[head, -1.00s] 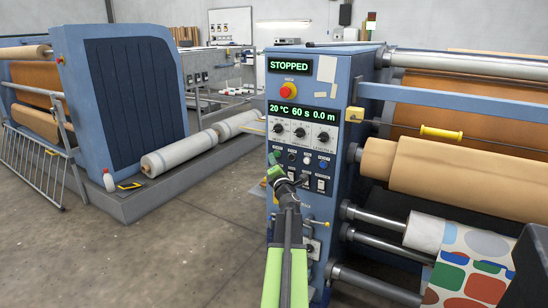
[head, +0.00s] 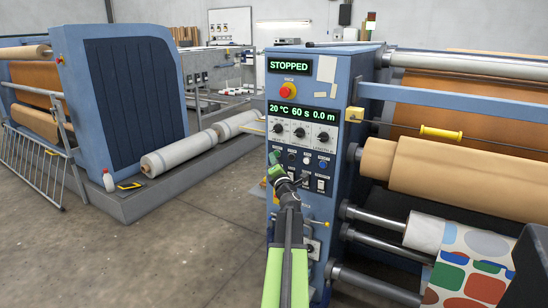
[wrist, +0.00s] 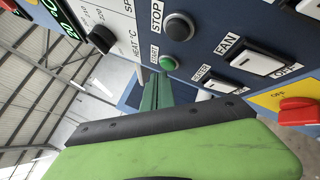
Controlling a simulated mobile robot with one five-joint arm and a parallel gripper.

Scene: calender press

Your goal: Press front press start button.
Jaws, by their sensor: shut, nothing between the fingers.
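The green start button (wrist: 168,62) sits on the dark blue part of the press's control panel in the wrist view, with a small label beside it. A dark stop button (wrist: 180,26) is just above it, under the word STOP. My gripper (wrist: 156,92) is shut and empty, its green fingertips close below the green button. I cannot tell whether they touch it. In the head view my gripper (head: 275,172) is at the panel's lower left, just below the row of buttons. The display (head: 289,65) on the press reads STOPPED.
A red emergency button (head: 287,90) and dials are higher on the panel (head: 261,95). White FAN (wrist: 257,62) and heater (wrist: 220,85) switches and a red knob (wrist: 298,111) are to the right of the start button. Rollers (head: 440,170) extend right; floor (head: 190,220) is clear left.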

